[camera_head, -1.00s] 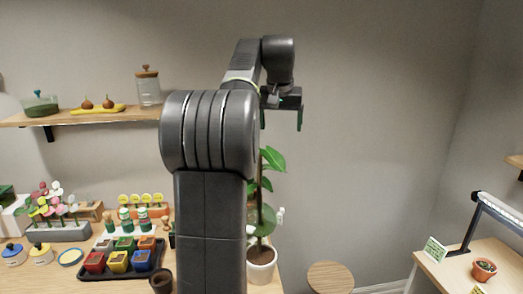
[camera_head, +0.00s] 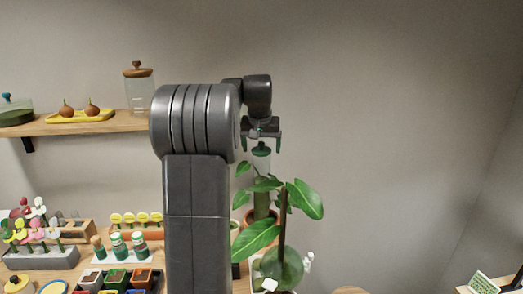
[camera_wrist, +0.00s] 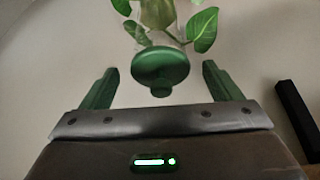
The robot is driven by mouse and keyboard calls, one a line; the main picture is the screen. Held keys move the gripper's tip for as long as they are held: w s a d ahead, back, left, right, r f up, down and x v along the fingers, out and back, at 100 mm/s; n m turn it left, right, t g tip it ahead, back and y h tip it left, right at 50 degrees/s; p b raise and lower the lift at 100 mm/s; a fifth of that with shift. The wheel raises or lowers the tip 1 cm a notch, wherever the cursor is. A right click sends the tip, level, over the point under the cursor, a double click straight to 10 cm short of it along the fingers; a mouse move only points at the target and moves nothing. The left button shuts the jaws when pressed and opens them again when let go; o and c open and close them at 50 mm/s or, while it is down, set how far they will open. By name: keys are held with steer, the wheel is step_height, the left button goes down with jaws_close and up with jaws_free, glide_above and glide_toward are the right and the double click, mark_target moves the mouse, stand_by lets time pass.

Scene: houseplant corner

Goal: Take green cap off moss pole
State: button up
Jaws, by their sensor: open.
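The green cap (camera_head: 261,151) sits on top of the upright moss pole (camera_head: 262,198), above a clear section, in the head view. In the wrist view the round green cap (camera_wrist: 160,66) shows large, with the clear pole top and leaves beyond it. My gripper (camera_head: 261,147) points down right over the cap, its fingers spread to either side. In the wrist view the fingers of my gripper (camera_wrist: 159,70) stand left and right of the cap with visible gaps. It is open and holds nothing.
Broad leaves (camera_head: 257,237) spread around the pole, with a thin dark stake (camera_head: 283,215) in front. A wall shelf (camera_head: 80,124) with a glass jar (camera_head: 139,90) is at left. Pots and a flower rack (camera_head: 42,258) crowd the table. Space right of the plant is clear.

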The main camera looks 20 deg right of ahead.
steer(key=shift+c, duration=0.4)
steer(key=c, duration=0.9)
steer(key=shift+r, duration=0.1)
steer(key=shift+c, duration=0.2)
